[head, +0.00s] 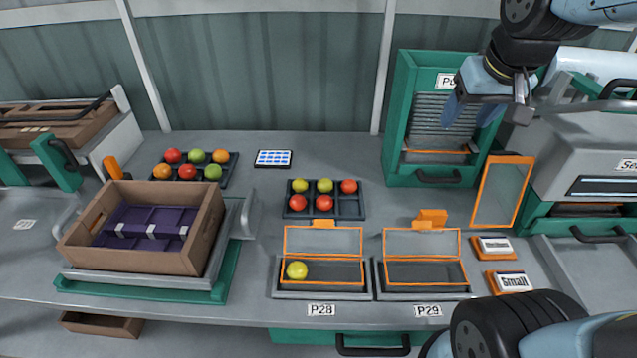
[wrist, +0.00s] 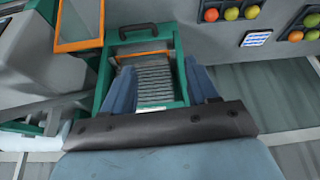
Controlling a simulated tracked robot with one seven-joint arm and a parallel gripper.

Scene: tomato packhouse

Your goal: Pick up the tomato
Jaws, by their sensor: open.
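Several tomatoes show in the head view; I cannot tell which one the task names. A yellow-green tomato (head: 297,270) lies alone at the left end of the bin labelled P28 (head: 345,292). The middle tray (head: 347,212) holds yellow-green and red tomatoes. The left tray (head: 230,172) holds red, orange and green ones. My gripper (head: 471,115) is open and empty, high at the upper right in front of the green-framed cabinet, far from every tomato. In the wrist view its two blue fingers (wrist: 158,70) stand apart with the cabinet behind them.
The bin labelled P29 (head: 428,292) is empty. A brown box (head: 215,225) with purple inserts stands at left. The green cabinet (head: 402,120) with a slatted front and an upright orange-framed panel (head: 502,190) stand at right. Grey table lies clear between the box and the bins.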

